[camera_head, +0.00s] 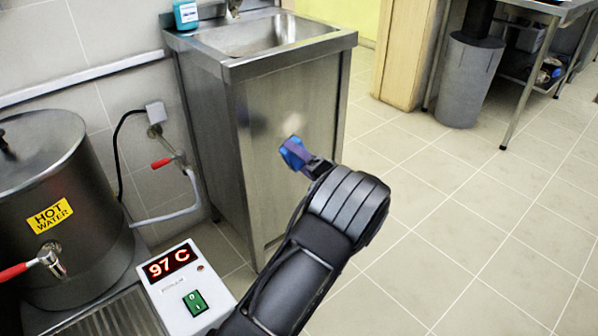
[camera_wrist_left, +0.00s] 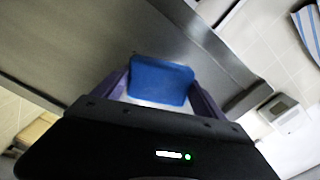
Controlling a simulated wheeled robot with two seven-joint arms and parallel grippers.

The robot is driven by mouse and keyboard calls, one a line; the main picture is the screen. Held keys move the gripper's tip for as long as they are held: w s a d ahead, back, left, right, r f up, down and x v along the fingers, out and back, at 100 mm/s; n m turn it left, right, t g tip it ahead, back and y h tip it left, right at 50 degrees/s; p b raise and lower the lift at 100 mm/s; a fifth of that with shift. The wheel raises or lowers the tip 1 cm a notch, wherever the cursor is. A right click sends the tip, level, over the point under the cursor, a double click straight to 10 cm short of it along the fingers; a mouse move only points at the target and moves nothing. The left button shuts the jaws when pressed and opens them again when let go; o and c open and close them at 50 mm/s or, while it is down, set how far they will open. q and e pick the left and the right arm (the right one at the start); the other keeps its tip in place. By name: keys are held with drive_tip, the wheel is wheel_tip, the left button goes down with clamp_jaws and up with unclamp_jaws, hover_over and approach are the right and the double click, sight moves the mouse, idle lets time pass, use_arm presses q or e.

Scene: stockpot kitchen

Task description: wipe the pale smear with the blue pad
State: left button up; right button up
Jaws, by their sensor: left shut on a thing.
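The blue pad (camera_head: 292,153) is between the fingers of my left gripper (camera_head: 306,161), which is shut on it in front of the sink cabinet's steel side. In the left wrist view the pad (camera_wrist_left: 160,80) fills the space between the purple fingers of the gripper (camera_wrist_left: 162,92), with a whitish strip along its near edge. The pale smear (camera_head: 290,124) shows as a faint whitish patch on the steel side, just above the pad. Part of it may be hidden by the pad. I cannot tell whether the pad touches the steel. My right gripper is out of view.
The steel sink cabinet (camera_head: 205,130) stands behind the pad, with a blue bottle (camera_head: 186,14) on top. A hot water boiler (camera_head: 50,180) and a control box reading 97 C (camera_head: 185,285) are at the lower left.

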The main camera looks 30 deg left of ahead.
sight(283, 136)
use_arm(q)
drive_tip(key=shift+r, duration=0.1)
drive_tip(key=shift+a, duration=0.1)
drive_tip(key=shift+x, duration=2.95)
drive_tip(key=shift+b+x, duration=0.5)
drive_tip(key=shift+x, duration=0.4)
drive_tip(key=shift+w+d+b, duration=0.2)
drive_tip(key=shift+w+b, duration=0.35)
drive_tip(key=shift+w, duration=0.05)
drive_tip(key=shift+w+d+b, duration=0.25)
drive_tip(key=shift+w+b, duration=0.25)
drive_tip(key=shift+w, duration=0.15)
drive_tip(key=shift+w+d, duration=0.15)
drive_tip(key=shift+w, duration=0.25)
